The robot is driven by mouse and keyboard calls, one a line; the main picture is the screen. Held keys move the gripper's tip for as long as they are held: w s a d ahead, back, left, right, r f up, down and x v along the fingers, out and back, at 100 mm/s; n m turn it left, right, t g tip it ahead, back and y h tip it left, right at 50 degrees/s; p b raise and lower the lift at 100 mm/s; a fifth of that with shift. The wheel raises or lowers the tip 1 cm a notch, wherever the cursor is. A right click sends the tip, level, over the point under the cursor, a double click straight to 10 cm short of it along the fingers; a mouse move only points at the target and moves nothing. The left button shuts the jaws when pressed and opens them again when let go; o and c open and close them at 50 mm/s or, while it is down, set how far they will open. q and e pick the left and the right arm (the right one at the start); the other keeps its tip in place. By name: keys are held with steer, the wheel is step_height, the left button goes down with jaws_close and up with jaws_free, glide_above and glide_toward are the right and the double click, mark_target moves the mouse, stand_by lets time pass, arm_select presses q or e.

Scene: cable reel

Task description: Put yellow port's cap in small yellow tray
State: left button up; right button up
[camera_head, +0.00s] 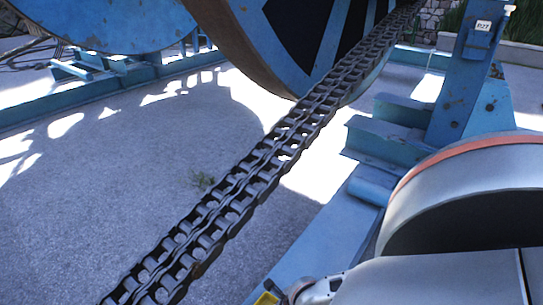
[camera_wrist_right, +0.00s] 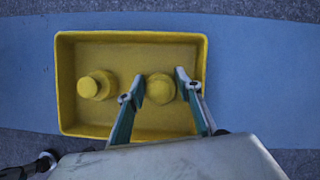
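The small yellow tray (camera_wrist_right: 66,98) fills the middle left of the right wrist view and lies on a blue beam. A stepped yellow cap (camera_wrist_right: 95,85) sits in its left half. A second round yellow cap (camera_wrist_right: 160,88) is in the right half, between the two fingers of my right gripper (camera_wrist_right: 160,77). The fingers are spread on either side of this cap, with a small gap visible on its right. A small yellow patch (camera_head: 266,298) at the head view's bottom edge may be the tray. My left gripper is in neither view. The yellow port is not visible.
A heavy black chain (camera_head: 235,190) runs diagonally across the head view to a large blue reel (camera_head: 275,45). A blue steel post (camera_head: 462,85) and beam (camera_head: 325,235) stand right of the chain. Open grey ground (camera_head: 120,170) lies left of it.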

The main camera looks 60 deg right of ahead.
steer(key=shift+o, duration=1.3)
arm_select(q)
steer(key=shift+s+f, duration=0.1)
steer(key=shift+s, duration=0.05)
arm_select(e)
steer(key=shift+r, duration=0.1)
steer(key=shift+r, duration=0.35)
steer(key=p+v, duration=0.1)
steer(key=v, duration=0.2)
steer(key=p+v, duration=0.1)
steer(key=v, duration=0.1)
steer(key=shift+w+r+p, duration=0.1)
steer(key=shift+w+p, duration=0.2)
steer(key=shift+w, duration=0.05)
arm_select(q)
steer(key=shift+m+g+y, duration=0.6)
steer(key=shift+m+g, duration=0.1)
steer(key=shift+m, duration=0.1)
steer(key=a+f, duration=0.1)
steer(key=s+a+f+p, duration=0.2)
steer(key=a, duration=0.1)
arm_select(e)
steer(key=s+v, duration=0.1)
steer(key=v, duration=0.5)
